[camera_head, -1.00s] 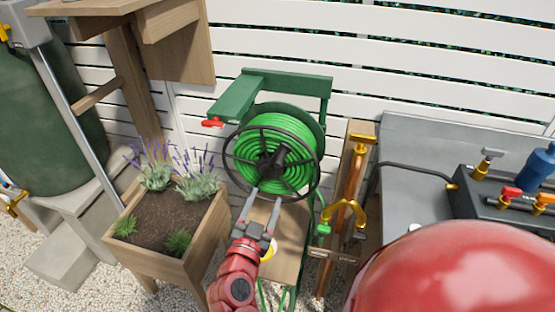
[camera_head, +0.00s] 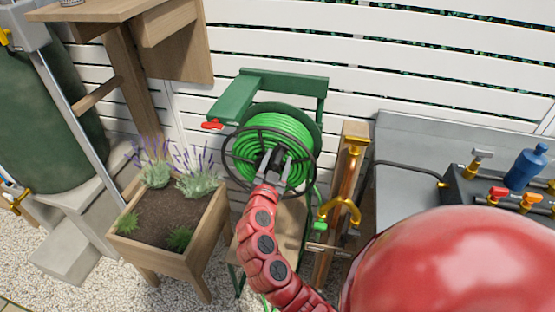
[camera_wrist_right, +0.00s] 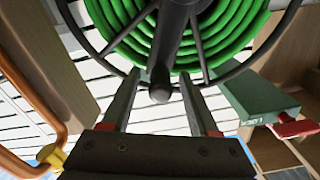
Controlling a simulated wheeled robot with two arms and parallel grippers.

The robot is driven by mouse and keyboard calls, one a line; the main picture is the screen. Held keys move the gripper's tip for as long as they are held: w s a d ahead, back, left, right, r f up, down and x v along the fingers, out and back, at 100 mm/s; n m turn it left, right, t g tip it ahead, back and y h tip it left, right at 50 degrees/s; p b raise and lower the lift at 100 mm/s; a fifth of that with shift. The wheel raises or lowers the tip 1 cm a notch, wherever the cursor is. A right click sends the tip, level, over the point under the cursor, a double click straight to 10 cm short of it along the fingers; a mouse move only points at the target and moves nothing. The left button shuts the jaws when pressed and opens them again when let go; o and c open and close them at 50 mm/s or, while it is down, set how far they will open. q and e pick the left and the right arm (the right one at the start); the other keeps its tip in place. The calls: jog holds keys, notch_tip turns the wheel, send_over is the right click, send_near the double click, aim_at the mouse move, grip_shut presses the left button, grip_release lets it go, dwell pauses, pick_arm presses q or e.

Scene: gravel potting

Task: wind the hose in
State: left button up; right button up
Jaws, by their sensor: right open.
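The green hose (camera_head: 290,128) lies in coils on the reel in the head view; the coils also show in the wrist view (camera_wrist_right: 215,35). The reel has a dark spoked wheel (camera_head: 234,168) at its front. A dark crank handle with a rounded end (camera_wrist_right: 160,84) sticks out toward me in the wrist view. My right gripper (camera_head: 271,166) is at the wheel's centre, its jaws open. In the wrist view its fingers (camera_wrist_right: 159,78) stand on either side of the handle's end, with visible gaps. My left gripper is not in view.
The green reel frame (camera_head: 285,78) carries a red lever (camera_head: 212,125) at its left. A planter (camera_head: 170,250) with lavender stands left. A grey bench (camera_head: 400,195) lies beyond.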

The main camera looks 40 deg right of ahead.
grip_shut()
dwell(1.4)
